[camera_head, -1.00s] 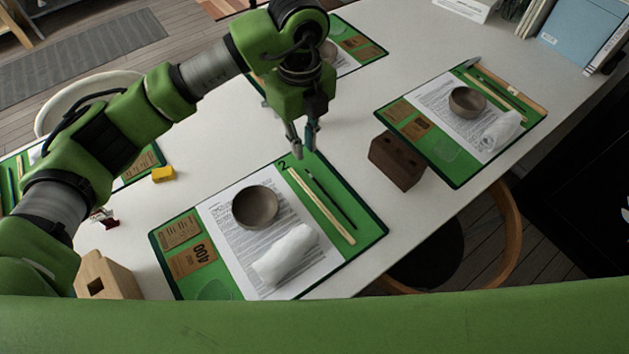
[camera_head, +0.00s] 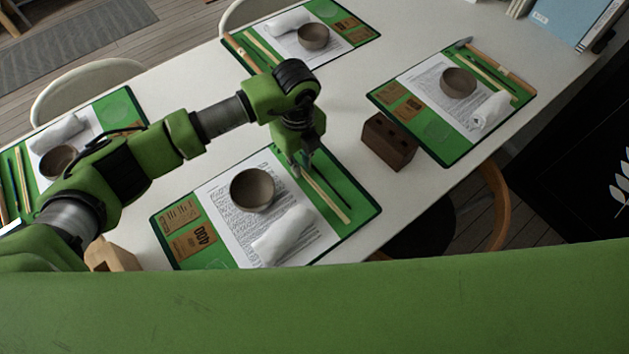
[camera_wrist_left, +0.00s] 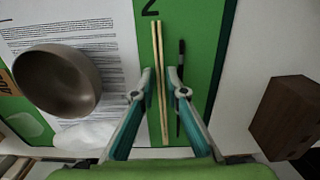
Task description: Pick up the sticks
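A pair of thin pale wooden sticks (camera_head: 326,196) lies side by side on the nearest green mat (camera_head: 360,200). They also show in the left wrist view (camera_wrist_left: 160,45), running lengthwise between my fingers. My left gripper (camera_head: 302,168) is over the far end of the sticks in the head view. In the left wrist view my left gripper (camera_wrist_left: 160,78) is open, with one finger on each side of the sticks. A dark thin tool (camera_wrist_left: 180,58) lies parallel, just right of the sticks and close to the right finger. Whether the fingers touch the sticks or mat cannot be told. My right gripper is not in view.
A grey-brown bowl (camera_head: 252,189) and a white cloth bundle (camera_head: 283,238) sit on the paper left of the sticks. A dark brown block with holes (camera_head: 388,142) stands right of the mat. Similar set mats lie elsewhere on the white table (camera_head: 345,110).

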